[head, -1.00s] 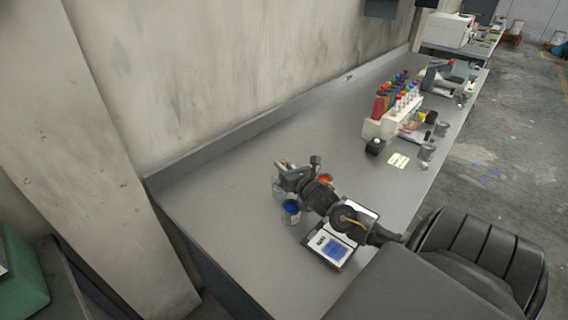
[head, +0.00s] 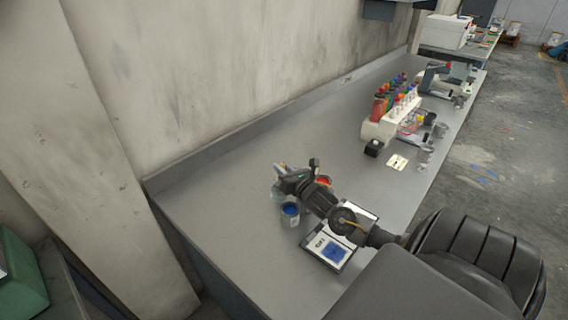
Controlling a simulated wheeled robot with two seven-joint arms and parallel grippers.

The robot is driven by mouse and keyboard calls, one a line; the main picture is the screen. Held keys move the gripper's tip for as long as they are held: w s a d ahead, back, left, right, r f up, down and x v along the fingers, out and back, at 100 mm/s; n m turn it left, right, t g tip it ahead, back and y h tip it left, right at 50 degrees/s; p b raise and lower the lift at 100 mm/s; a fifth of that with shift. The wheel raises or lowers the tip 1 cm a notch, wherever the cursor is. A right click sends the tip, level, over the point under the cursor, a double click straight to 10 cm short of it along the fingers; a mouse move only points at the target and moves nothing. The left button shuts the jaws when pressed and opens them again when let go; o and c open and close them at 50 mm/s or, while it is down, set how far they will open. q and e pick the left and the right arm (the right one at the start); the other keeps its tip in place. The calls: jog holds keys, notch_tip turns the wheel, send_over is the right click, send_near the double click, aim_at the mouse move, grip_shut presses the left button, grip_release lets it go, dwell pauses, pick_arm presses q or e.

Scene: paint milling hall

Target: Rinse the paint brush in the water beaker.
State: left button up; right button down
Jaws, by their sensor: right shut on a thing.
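My right gripper (head: 284,177) is shut at the left end of my arm, over the clear water beaker (head: 276,191). The beaker is mostly hidden behind the gripper; its left side shows. The paint brush is held in the jaws. Only a small pale tip, likely its handle, shows above the gripper; its bristles are hidden, and I cannot tell whether they are in the water. My left gripper is not in view.
A can of blue paint (head: 290,214) stands just in front of the beaker. A red one (head: 324,180) is partly behind my arm. A panel with a blue patch (head: 327,247) lies nearby. A bottle rack (head: 378,132) stands farther right. The bench's left part is clear.

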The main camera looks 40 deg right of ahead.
jog(key=shift+w, duration=0.3)
jog(key=shift+s, duration=0.25)
jog(key=shift+s, duration=0.3)
jog(key=shift+w, duration=0.3)
dwell(0.5)
jog(key=shift+r+p, duration=0.15)
jog(key=shift+p, duration=0.2)
jog(key=shift+r+p, duration=3.6)
jog(key=shift+r, duration=0.5)
jog(key=shift+r, duration=0.1)
notch_tip(320, 180, up, 3)
jog(key=p, duration=0.3)
